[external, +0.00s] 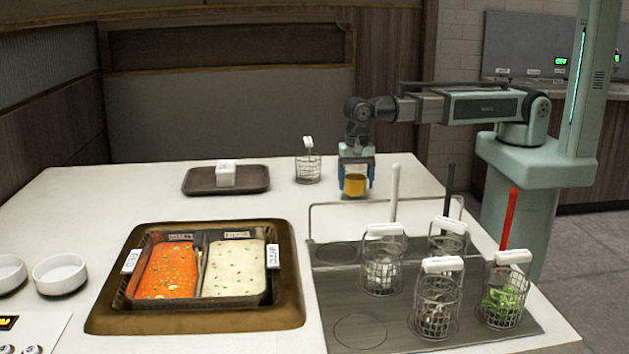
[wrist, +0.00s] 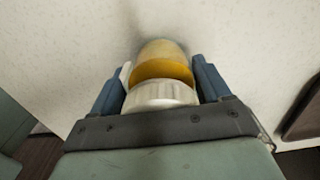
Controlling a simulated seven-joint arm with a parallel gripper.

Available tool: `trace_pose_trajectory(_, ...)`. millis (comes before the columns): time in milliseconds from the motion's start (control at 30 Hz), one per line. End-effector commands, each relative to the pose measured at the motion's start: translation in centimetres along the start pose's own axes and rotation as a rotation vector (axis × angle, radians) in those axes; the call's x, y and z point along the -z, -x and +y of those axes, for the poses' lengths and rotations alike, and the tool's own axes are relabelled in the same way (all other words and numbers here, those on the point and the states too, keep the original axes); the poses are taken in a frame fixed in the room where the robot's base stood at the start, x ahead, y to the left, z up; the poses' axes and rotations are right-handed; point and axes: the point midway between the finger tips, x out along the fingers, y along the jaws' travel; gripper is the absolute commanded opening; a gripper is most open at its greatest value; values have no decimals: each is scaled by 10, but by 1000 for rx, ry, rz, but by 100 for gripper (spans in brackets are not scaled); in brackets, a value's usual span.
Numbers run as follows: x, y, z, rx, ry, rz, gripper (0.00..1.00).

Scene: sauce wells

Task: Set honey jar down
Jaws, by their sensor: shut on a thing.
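The honey jar (external: 355,185) is a small amber jar held upright in my gripper (external: 356,172), over the back right part of the white table. In the wrist view the jar (wrist: 162,70) shows its amber body and a white ribbed lid, between the two blue fingers of my gripper (wrist: 162,85). The gripper is shut on the jar. The jar's base is at or very near the table top (wrist: 60,50); I cannot tell whether it touches.
A wire basket (external: 308,168) stands just left of the jar. A dark tray (external: 200,182) with a white block (external: 226,174) lies further left. A rack (external: 480,335) with several wire baskets stands in front right. A two-part sauce pan (external: 200,305) sits front left.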

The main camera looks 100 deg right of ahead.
Motion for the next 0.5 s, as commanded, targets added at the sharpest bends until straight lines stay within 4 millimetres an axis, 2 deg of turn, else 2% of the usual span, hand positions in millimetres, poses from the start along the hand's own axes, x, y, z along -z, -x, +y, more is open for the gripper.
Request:
trace_pose_trajectory(133, 0, -14, 0, -1, 0, 0, 34)
trace_pose_trajectory(500, 0, -17, 0, 0, 0, 0, 34)
